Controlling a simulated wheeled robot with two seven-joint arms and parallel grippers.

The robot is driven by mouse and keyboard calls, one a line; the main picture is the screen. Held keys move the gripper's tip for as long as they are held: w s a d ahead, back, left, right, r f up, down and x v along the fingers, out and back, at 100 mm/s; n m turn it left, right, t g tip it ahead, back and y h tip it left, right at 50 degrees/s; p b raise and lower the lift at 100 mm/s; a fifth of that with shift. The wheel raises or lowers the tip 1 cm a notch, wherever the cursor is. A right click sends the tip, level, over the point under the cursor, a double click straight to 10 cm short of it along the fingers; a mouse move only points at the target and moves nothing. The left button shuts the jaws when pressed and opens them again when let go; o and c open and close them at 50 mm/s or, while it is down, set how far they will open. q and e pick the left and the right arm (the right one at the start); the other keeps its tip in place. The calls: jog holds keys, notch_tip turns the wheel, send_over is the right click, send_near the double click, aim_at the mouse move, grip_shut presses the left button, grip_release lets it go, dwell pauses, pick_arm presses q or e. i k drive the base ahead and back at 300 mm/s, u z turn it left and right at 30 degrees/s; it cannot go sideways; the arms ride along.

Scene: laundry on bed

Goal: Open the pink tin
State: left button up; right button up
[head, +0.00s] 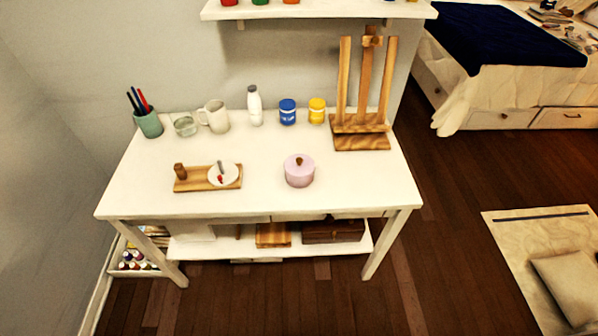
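The pink tin (299,172) stands upright on the white table (264,199), right of the middle and near the front edge. It is round, with a lid on top and a small brown knob in the lid's middle. The lid looks seated on the tin. Neither of my grippers shows in the head view.
A wooden board (196,183) with a white dish (223,174) lies left of the tin. A pen cup (148,123), mug (216,117), white bottle (254,106), blue jar (287,112), yellow jar (317,111) and wooden easel (361,141) stand along the back. The table's front right is clear.

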aim_at(294, 182)
jog(key=z, duration=2.4)
jog(key=i, duration=1.45)
jog(key=u, duration=3.6)
